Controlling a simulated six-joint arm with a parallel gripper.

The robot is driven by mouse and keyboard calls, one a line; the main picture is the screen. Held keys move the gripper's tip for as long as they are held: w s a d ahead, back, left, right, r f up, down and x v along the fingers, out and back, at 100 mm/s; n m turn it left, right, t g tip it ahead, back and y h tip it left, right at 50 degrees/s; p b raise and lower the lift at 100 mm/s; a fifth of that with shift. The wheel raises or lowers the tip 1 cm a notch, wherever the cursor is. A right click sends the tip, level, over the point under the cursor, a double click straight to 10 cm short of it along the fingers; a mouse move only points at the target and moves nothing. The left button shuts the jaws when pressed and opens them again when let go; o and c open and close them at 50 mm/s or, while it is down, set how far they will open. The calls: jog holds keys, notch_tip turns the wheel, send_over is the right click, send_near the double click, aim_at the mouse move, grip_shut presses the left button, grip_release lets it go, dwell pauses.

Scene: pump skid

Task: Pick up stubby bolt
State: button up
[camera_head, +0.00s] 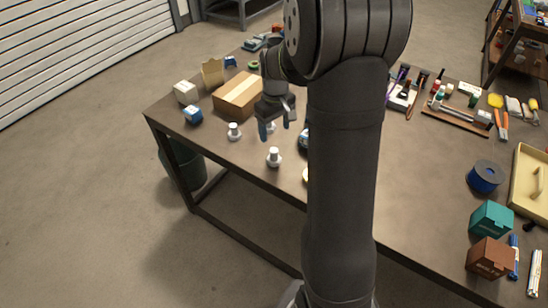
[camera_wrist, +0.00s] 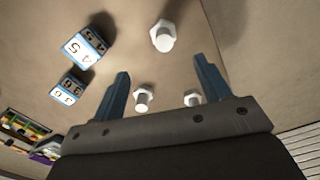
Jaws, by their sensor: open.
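Three pale bolts stand upright on their hex heads on the brown table. In the head view one bolt (camera_head: 273,157) is nearest the front edge, one (camera_head: 234,131) is to its left, and a third (camera_head: 271,127) is partly hidden behind my gripper (camera_head: 276,131). The wrist view shows a bolt (camera_wrist: 163,36) beyond the fingertips, and two smaller-looking ones (camera_wrist: 143,98) (camera_wrist: 193,98) between the fingers, low in the picture. I cannot tell which one is the stubby bolt. My gripper (camera_wrist: 162,67) is open, empty and above the table, with its blue fingers apart.
Blue-and-white numbered blocks (camera_wrist: 85,47) (camera_wrist: 69,89) lie left of the bolts in the wrist view. A cardboard box (camera_head: 238,96) stands behind my gripper, with a blue block (camera_head: 193,114) to the left. My arm hides the table's middle.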

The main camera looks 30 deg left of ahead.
aim_at(274, 150)
notch_tip(274, 150, down, 6)
jog(key=shift+f, duration=0.2)
jog(key=f, duration=0.2)
jog(key=s+f, duration=0.1)
jog(key=f, duration=0.1)
jog(key=shift+d, duration=0.1)
jog(key=shift+f, duration=0.6)
jog(key=c, duration=1.1)
jog(key=shift+r, duration=0.1)
